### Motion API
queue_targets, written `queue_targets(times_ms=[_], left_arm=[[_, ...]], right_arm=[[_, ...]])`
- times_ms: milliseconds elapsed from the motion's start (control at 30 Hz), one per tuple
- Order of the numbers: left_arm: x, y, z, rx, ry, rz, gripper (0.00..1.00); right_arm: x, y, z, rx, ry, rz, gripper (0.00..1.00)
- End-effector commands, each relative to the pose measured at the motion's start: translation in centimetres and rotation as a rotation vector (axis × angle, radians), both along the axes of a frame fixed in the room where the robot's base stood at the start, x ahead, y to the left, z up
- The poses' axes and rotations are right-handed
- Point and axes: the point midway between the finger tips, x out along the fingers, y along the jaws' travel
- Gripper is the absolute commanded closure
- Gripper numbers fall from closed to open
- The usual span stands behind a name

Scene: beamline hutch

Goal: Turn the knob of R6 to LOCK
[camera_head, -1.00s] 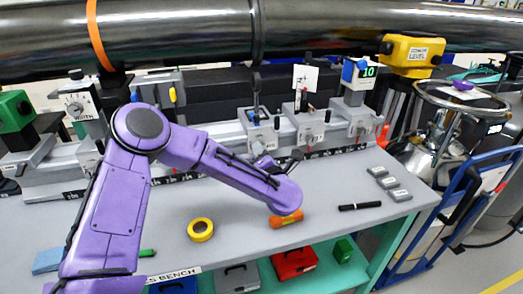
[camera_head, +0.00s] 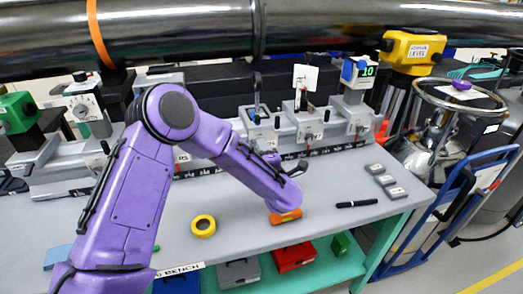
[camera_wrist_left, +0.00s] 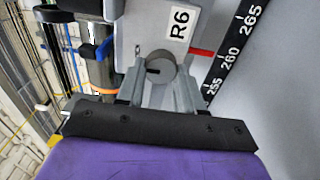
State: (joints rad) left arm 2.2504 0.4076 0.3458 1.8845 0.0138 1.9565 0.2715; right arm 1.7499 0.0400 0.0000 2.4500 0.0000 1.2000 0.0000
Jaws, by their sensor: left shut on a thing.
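No LOCK lettering is readable. My right gripper is not in view.
A scale strip (camera_wrist_left: 231,55) runs beside the carriage, with a red pointer (camera_wrist_left: 202,52) near it. On the bench (camera_head: 325,180) lie yellow tape (camera_head: 203,226), an orange level (camera_head: 285,216) and a black pen (camera_head: 357,204). A large black pipe (camera_head: 180,30) crosses above.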

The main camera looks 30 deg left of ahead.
Motion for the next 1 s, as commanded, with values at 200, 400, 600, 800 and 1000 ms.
queue_targets(times_ms=[200,400,600,800,1000], left_arm=[[0.0,-0.1,0.0,0.007,0.008,-0.003,0.94],[0.0,-0.1,-0.1,0.006,0.009,-0.003,0.94],[0.0,0.0,0.0,0.006,0.008,-0.002,0.38],[-0.1,-0.1,0.0,0.005,0.006,-0.001,0.38],[-2.0,-2.5,-0.3,0.008,0.006,-0.006,0.38]], right_arm=[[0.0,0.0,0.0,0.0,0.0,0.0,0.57],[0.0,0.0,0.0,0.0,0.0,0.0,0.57],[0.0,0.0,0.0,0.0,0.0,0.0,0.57],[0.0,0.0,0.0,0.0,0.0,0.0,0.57],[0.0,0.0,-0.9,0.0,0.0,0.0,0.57]])
